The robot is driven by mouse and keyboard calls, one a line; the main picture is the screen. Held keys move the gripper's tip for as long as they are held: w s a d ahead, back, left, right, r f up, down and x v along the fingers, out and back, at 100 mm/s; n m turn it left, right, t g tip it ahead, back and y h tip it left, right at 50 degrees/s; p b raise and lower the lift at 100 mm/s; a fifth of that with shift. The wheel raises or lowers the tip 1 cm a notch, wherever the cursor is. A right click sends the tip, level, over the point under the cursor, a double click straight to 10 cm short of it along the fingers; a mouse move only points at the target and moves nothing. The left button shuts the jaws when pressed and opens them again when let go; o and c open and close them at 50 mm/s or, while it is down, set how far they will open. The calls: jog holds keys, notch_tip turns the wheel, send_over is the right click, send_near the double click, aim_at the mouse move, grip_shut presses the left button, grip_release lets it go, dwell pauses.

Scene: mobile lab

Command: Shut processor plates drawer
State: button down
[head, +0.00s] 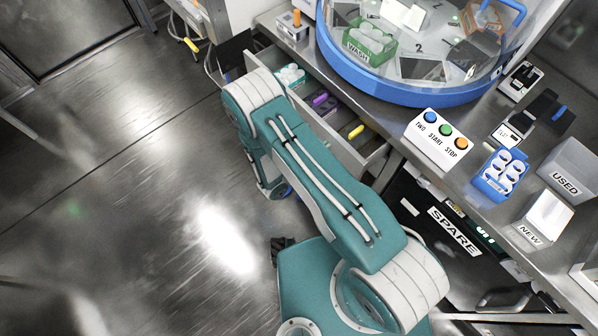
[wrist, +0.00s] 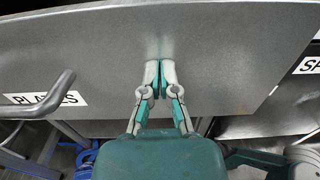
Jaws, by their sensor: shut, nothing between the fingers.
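The plates drawer (head: 345,152) stands pulled out under the bench in the head view, with its inside showing. In the wrist view its grey front (wrist: 225,60) fills most of the picture, with a "PLATES" label (wrist: 22,99) and a bar handle (wrist: 58,92) at the left. My gripper (wrist: 160,66) is shut and empty, its fingertips at the drawer front, right of the handle. I cannot tell for sure whether they touch it. In the head view my arm hides the gripper and part of the drawer front.
The drawer holds white items (head: 291,74), a purple item (head: 322,101) and a yellow item (head: 355,131). On the bench above are a blue-rimmed round processor (head: 385,92) and a button box (head: 438,138). A "SPARE" drawer (head: 453,232) is to the right. Floor at left is clear.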

aim_at(356, 124)
jog(key=x, duration=1.5)
jog(key=shift+w+d, duration=0.1)
jog(key=shift+w, duration=0.15)
jog(key=shift+w+r, duration=0.1)
jog(key=shift+w+a, duration=0.15)
jog(key=shift+a, duration=0.15)
jog(key=shift+d, duration=0.1)
jog(key=shift+d, duration=0.15)
